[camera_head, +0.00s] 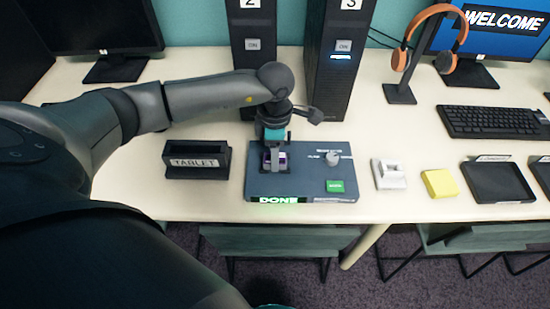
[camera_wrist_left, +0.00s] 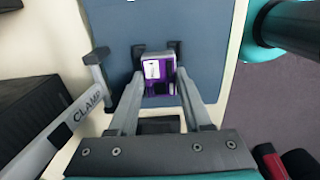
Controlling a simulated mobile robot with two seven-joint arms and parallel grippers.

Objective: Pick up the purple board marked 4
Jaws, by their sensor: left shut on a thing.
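The purple board (camera_wrist_left: 158,88) has a white label on its face, but its number is too small to read. It also shows as a small purple patch in the head view (camera_head: 268,157). It is at the left part of a blue-grey device (camera_head: 307,184) with a lit "DONE" sign. My left gripper (camera_head: 275,165) points down over the device and is shut on the board, one finger on either side of it. I cannot tell whether the board is still seated in the device or lifted off it. My right gripper is not in view.
A grey lever marked CLAMP (camera_wrist_left: 72,122) stands beside my left gripper in the wrist view. A black TABLET holder (camera_head: 197,160) is left of the device. A white block (camera_head: 389,174) and yellow block (camera_head: 439,183) are right. Dark towers (camera_head: 330,70) stand behind.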

